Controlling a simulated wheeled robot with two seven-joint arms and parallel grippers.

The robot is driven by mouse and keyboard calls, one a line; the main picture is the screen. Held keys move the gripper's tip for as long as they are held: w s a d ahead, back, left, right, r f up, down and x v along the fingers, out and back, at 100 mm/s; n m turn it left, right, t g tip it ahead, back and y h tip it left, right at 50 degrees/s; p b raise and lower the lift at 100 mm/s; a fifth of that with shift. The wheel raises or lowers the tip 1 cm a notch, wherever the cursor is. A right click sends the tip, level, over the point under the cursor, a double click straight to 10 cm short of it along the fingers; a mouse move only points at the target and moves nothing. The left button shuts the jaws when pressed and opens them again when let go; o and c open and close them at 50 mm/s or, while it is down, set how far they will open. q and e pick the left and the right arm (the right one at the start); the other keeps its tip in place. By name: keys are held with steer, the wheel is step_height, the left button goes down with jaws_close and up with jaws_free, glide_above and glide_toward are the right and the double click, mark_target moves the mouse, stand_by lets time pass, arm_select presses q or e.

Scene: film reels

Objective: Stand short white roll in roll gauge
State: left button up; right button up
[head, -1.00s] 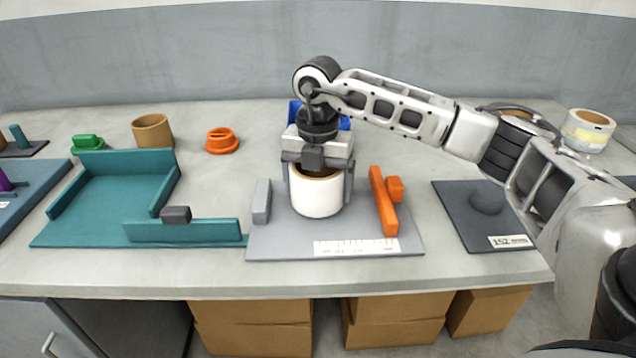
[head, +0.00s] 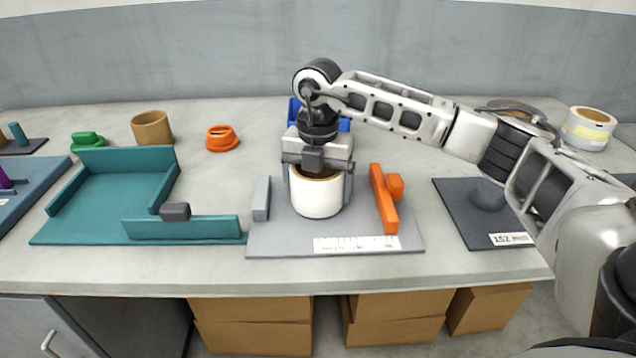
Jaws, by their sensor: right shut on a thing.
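The short white roll (head: 316,198) stands upright on the grey plate of the roll gauge (head: 280,236). It is between the gauge's grey block (head: 262,199) on the left and its orange bar (head: 383,199) on the right, apart from both. My right gripper (head: 318,190) points straight down and is shut on the roll, one finger on each side. The roll's underside is hidden, so I cannot tell if it touches the plate. A white ruled scale lies along the plate's front edge. My left gripper is not in view.
A teal tray-like fixture (head: 100,229) stands to the left, with a brown roll (head: 152,128) and an orange flanged ring (head: 222,138) behind. A dark plate (head: 462,222) with a knob lies to the right. A yellow-banded white roll (head: 588,130) stands at back right.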

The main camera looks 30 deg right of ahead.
steer(key=shift+f, duration=0.1)
steer(key=o, duration=0.8)
steer(key=shift+o, duration=0.2)
